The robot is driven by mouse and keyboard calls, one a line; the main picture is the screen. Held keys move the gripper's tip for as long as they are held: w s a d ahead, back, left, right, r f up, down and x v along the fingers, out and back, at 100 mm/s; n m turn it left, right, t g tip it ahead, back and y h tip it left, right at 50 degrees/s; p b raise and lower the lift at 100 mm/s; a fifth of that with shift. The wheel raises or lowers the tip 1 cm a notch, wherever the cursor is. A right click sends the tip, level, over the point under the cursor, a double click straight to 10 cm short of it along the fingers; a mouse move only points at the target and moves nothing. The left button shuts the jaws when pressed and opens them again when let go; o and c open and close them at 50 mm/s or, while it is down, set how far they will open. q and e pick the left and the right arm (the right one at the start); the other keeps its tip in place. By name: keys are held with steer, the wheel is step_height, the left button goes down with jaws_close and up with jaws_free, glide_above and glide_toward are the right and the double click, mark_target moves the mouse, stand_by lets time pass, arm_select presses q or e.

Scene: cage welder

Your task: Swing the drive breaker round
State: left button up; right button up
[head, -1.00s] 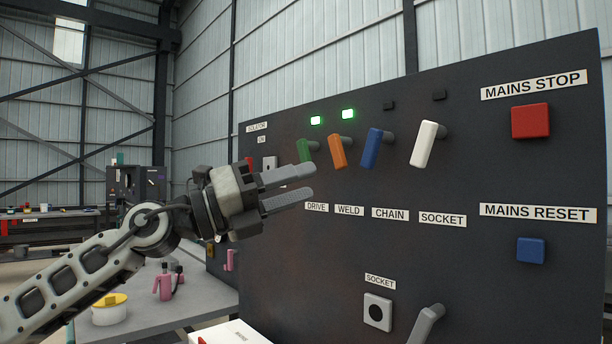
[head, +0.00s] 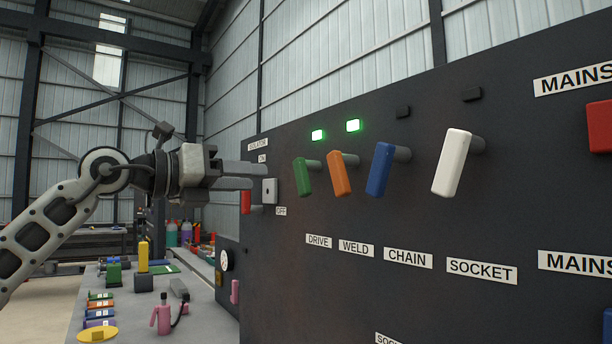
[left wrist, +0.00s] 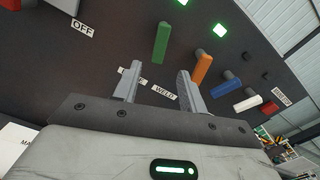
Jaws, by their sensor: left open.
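The drive breaker's green handle (head: 302,177) sticks out of the dark panel above the DRIVE label (head: 318,241), slightly tilted. My left gripper (head: 258,177) is open and empty, to the left of the green handle in the head view, its fingers pointing right towards it. In the left wrist view the green handle (left wrist: 160,42) shows beyond the gap between the fingertips (left wrist: 159,70), apart from them. The fingers partly cover the DRIVE label there. My right gripper is not in view.
Green lamps glow above drive (head: 318,135) and weld (head: 353,125). A grey isolator plate (head: 269,190) is close by the fingers. A cluttered bench (head: 205,318) lies below left.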

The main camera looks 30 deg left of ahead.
mark_target(299, 181)
arm_select(q)
steer(key=p+x, duration=0.3)
steer(key=x, duration=0.8)
steer(key=shift+w+d, duration=0.15)
steer(key=shift+w, duration=0.2)
jaws_close()
